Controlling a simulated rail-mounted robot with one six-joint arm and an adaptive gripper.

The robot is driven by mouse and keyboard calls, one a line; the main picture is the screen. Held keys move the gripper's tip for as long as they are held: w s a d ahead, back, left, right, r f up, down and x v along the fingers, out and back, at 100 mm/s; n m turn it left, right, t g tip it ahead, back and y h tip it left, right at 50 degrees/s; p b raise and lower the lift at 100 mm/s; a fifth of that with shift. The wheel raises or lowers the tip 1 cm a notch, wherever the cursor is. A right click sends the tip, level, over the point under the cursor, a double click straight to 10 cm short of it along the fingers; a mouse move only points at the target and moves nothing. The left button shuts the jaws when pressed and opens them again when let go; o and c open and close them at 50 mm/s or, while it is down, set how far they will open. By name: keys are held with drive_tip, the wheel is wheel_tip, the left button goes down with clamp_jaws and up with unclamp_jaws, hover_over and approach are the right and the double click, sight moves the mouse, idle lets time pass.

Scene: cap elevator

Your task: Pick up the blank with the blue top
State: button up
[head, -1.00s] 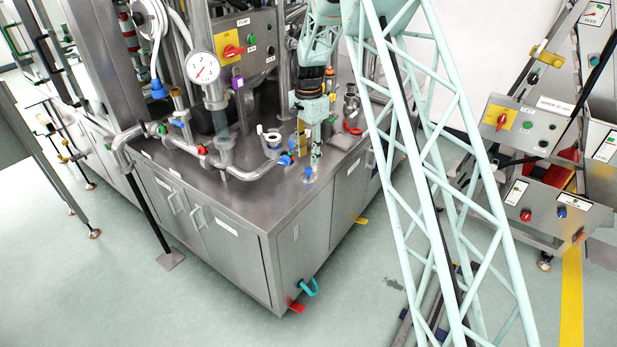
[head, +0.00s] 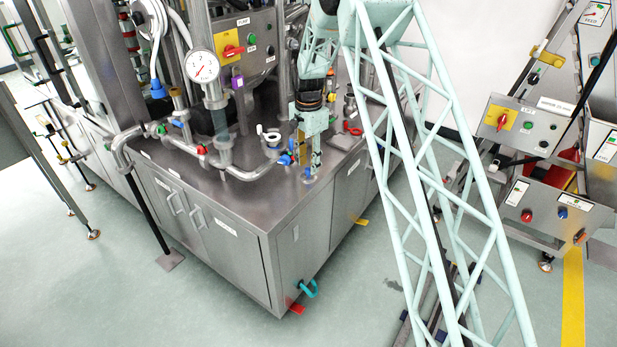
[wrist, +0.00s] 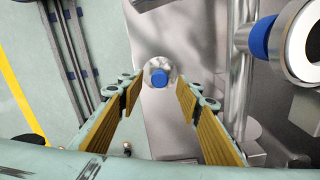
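The blank with the blue top (head: 308,173) stands upright near the front right edge of the steel cabinet top. In the wrist view its round metal body with the blue top (wrist: 160,78) shows from above, centred just beyond the fingertips. My gripper (head: 309,158) hangs pointing down just above it in the head view. In the wrist view my gripper (wrist: 158,97) is open, with its yellow-padded fingers to the left and right and nothing between them. I cannot tell how much height is left between the tips and the blank.
A pipe with a blue valve (head: 285,160) and a white ring fitting (head: 271,138) stands close left of the blank; the white ring (wrist: 300,42) is at the upper right in the wrist view. A red ring-shaped part (head: 352,129) lies to the right. The cabinet top (head: 262,205) is clear in front.

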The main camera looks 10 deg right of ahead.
sight(309, 169)
drive_tip(key=shift+f, duration=1.55)
drive_tip(key=c, duration=1)
